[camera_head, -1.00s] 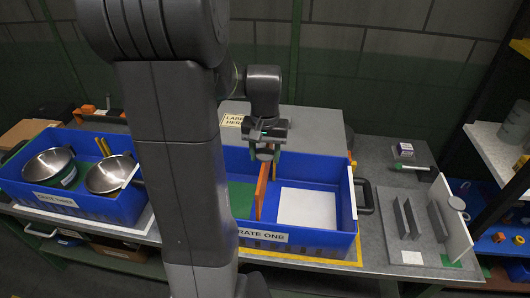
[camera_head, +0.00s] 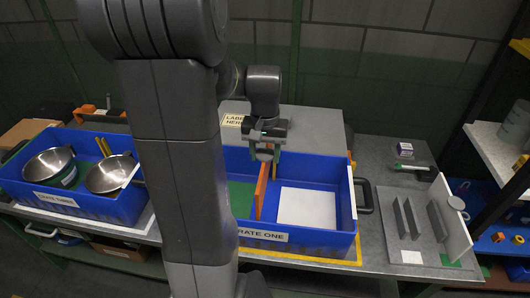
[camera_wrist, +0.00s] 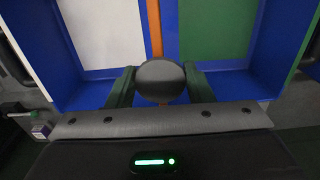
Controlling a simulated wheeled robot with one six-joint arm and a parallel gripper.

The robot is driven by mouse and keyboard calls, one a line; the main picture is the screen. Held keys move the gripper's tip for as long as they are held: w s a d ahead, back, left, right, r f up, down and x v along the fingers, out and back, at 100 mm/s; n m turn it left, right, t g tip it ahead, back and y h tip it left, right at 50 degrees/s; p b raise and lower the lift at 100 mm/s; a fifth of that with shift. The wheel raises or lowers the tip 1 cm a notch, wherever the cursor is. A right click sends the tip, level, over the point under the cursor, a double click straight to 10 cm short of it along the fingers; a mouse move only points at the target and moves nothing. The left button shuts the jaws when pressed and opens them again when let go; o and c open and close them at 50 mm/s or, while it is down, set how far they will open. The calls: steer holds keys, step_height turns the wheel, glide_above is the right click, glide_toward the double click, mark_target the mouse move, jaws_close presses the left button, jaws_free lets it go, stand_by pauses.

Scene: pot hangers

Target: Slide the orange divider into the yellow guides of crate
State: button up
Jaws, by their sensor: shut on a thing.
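The orange divider (camera_head: 261,190) stands upright across the middle of the blue crate labelled "CRATE ONE" (camera_head: 310,243). It separates a green floor patch (camera_head: 240,198) on the left from a white panel (camera_head: 307,208) on the right. My gripper (camera_head: 265,153) is above the divider's far end, shut on it. In the wrist view the divider (camera_wrist: 155,30) runs away from between the fingers, partly hidden by a round grey part. A yellow strip (camera_head: 277,163) shows at the back wall by the gripper. Whether the divider's edges sit inside the guides cannot be seen.
Another blue crate (camera_head: 80,204) with metal bowls (camera_head: 110,174) stands at left, partly behind my arm. A grey rack with upright plates (camera_head: 410,220) and a white panel (camera_head: 450,215) stand at right. A grey box top (camera_head: 310,130) lies behind the crate.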

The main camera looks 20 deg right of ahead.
mark_target(265, 184)
steer(key=shift+f+b, duration=4.55)
steer(key=shift+f, duration=1.8)
steer(key=o, duration=1.3)
steer(key=shift+r, duration=0.1)
step_height(265, 184, up, 14)
steer(key=shift+f, duration=0.1)
